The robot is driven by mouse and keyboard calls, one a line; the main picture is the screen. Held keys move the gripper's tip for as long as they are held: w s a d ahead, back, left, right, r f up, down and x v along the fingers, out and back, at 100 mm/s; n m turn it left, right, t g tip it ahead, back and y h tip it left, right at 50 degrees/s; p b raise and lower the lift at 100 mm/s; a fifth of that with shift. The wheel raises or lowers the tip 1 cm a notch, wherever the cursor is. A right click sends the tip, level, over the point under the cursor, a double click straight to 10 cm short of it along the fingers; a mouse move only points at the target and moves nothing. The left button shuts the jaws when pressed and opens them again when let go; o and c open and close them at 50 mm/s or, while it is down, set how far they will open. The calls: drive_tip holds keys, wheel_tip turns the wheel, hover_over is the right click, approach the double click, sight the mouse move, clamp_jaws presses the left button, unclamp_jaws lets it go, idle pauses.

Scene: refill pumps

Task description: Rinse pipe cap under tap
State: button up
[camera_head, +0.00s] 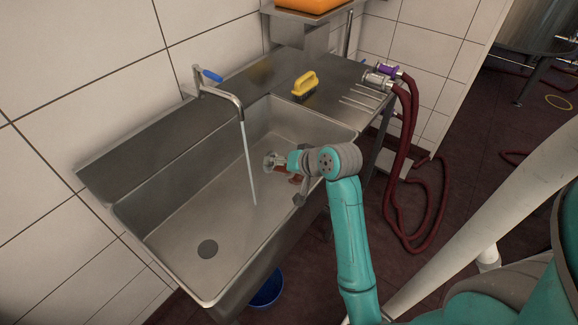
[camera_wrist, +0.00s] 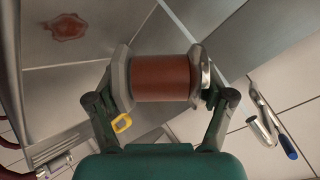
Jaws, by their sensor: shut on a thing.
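My gripper (camera_head: 284,163) is over the right part of the steel sink (camera_head: 170,232). In the wrist view its fingers (camera_wrist: 160,82) are shut on the two ends of a red-brown cylinder with a shiny metal rim at its right, apparently the pipe cap (camera_wrist: 167,78). In the head view the metal end of the cap (camera_head: 271,162) points left, and the rest is partly hidden by my gripper. The tap (camera_head: 222,88) with a blue handle runs; its water stream (camera_head: 247,160) falls into the sink, left of the cap and apart from it. The tap also shows in the wrist view (camera_wrist: 262,125).
A yellow brush (camera_head: 304,84) lies on the steel counter behind the sink. Metal rods and hose fittings (camera_head: 381,79) lie at its right, with red hoses (camera_head: 412,140) hanging down. A blue bucket (camera_head: 267,289) stands under the sink. A reddish patch (camera_wrist: 70,27) shows on grey metal.

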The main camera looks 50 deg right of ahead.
drive_tip(key=w+f, duration=0.3)
drive_tip(key=w, duration=0.7)
drive_tip(key=shift+w+a, duration=0.15)
idle(0.4)
idle(2.5)
drive_tip(key=shift+s+r, duration=0.65)
drive_tip(key=shift+s, duration=1)
drive_tip(key=shift+s+r, duration=0.7)
drive_tip(key=shift+s, duration=1)
drive_tip(key=shift+s+r, duration=0.65)
drive_tip(key=shift+s, duration=1)
